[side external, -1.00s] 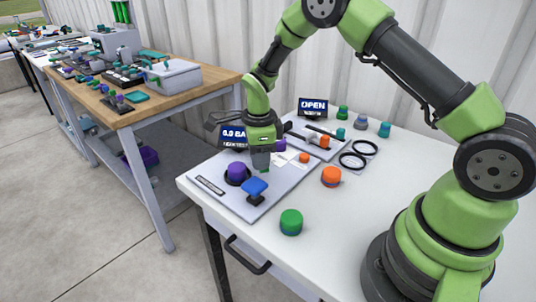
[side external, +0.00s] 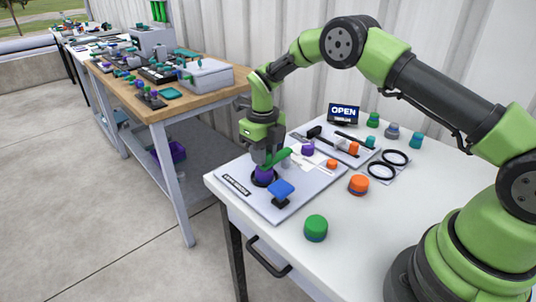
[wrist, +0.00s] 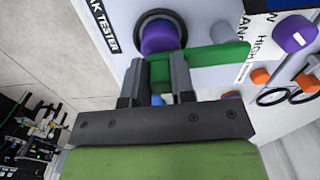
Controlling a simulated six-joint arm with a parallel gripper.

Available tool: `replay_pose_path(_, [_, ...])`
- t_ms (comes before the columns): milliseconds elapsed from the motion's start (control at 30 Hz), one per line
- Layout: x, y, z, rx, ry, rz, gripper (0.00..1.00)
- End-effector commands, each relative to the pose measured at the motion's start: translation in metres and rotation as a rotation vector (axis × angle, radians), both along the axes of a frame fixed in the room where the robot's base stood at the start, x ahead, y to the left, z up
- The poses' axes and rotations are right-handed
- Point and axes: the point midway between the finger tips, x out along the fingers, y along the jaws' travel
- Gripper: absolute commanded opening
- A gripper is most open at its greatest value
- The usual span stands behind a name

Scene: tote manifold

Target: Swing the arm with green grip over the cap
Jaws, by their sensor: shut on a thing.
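The leak tester plate (side external: 236,186) lies at the table's front left. A purple cap (side external: 263,176) sits in a dark ring on it, and in the wrist view the cap (wrist: 160,38) is just beyond my fingertips. My gripper (side external: 263,160) points down close over the cap. In the wrist view my gripper (wrist: 158,68) is shut on the green grip (wrist: 159,71). The green arm (side external: 279,157) runs right from the fingers, and shows as a bar in the wrist view (wrist: 217,57). The fingers partly hide the grip, so contact between arm and cap cannot be told.
A blue knob (side external: 281,188) stands at the plate's front, with a purple knob (side external: 308,149) behind. An orange cap (side external: 358,184), a green cap (side external: 316,227) and black rings (side external: 382,170) lie to the right. A display reading OPEN (side external: 343,113) stands at the back.

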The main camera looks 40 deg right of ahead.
Motion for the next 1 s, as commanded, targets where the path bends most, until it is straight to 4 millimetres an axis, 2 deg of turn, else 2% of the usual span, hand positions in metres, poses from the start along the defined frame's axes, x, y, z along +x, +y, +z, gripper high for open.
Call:
replay_pose_path(233, [0.0052,-0.0003,0.0002,0.001,0.0,-0.075,0.0])
replay_pose_path(733, [0.0068,-0.0005,0.0003,0.001,-0.001,-0.091,0.0])
replay_pose_path(767, [0.0069,-0.0005,0.0003,0.002,-0.002,-0.091,0.3])
replay_pose_path(833, [0.0068,-0.0005,0.0003,0.001,-0.002,-0.09,0.46])
replay_pose_path(1000, [0.0066,-0.0005,0.0001,0.001,-0.001,-0.088,0.49])
